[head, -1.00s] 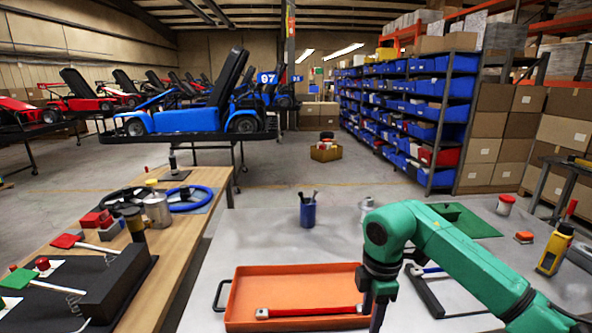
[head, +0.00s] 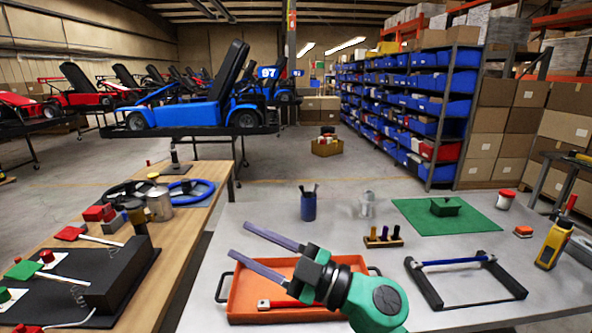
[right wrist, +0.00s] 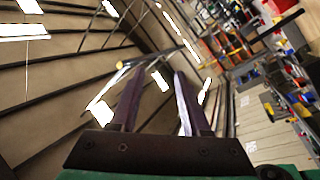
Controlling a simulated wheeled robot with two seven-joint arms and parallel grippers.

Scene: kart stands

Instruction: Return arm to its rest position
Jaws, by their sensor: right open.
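My right arm comes in from the bottom of the head view. Its gripper (head: 240,240) is raised in front of the orange tray (head: 240,303) in the picture, with its two fingers apart and pointing up and left. Nothing is between the fingers. The right wrist view also shows the open, empty right gripper (right wrist: 156,76), with ceiling beams and lamps behind it. A red tool with a pale end (head: 264,304) lies in the tray, partly hidden by my gripper. My left gripper is not in view.
A wooden bench (head: 190,222) stands at left.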

